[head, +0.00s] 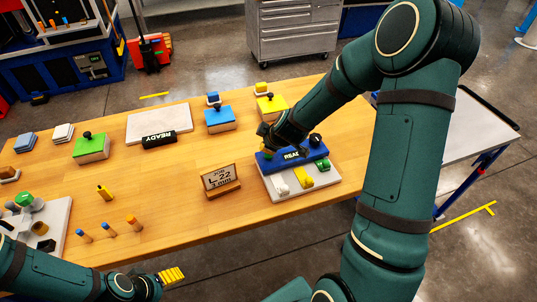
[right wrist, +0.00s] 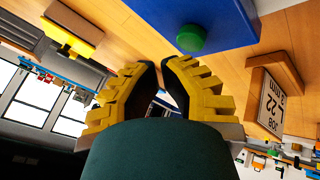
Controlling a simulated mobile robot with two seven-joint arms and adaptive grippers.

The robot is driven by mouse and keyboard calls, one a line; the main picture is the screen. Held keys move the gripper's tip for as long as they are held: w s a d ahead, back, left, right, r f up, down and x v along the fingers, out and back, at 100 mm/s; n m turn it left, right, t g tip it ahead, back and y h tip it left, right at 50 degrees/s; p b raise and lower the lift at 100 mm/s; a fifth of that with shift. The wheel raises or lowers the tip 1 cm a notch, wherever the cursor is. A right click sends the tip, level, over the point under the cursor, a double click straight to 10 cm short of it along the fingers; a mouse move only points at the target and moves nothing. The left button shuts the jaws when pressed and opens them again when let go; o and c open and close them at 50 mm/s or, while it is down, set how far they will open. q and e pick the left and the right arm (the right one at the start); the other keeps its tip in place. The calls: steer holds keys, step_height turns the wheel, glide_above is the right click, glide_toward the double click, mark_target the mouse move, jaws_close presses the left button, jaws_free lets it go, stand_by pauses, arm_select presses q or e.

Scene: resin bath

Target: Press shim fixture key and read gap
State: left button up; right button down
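A blue fixture (head: 318,152) with a READY display (head: 293,155) stands on a white base plate (head: 325,184) at the table's right. In the right wrist view, a blue body (right wrist: 205,10) with a round green button (right wrist: 191,38) is beyond my fingertips, apart from them. My right gripper (head: 266,131) is beside the fixture's left end, partly hidden by its arm; in its wrist view the fingertips (right wrist: 160,64) are nearly together with nothing held. A job card (head: 218,178) reads L-22, 3 mm. My left gripper (head: 172,275) is off the table's front edge.
White, yellow and green pieces sit on the plate's front. Blue (head: 220,119), yellow (head: 271,105) and green (head: 91,149) knobbed blocks stand behind and left. Another READY bar (head: 159,140) lies by a pale slab (head: 160,122). Small pegs (head: 108,229) stand at front left.

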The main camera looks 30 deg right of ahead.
steer(key=shift+f, duration=0.2)
stand_by(0.6)
steer(key=shift+f+b, duration=0.25)
steer(key=shift+b, duration=0.1)
steer(key=shift+f+b, duration=0.45)
steer(key=shift+f, duration=0.05)
stand_by(0.7)
steer(key=shift+r, duration=0.15)
steer(key=shift+r+p, duration=0.8)
steer(key=shift+p, duration=0.1)
step_height(320, 180, up, 5)
steer(key=p, duration=0.4)
stand_by(0.9)
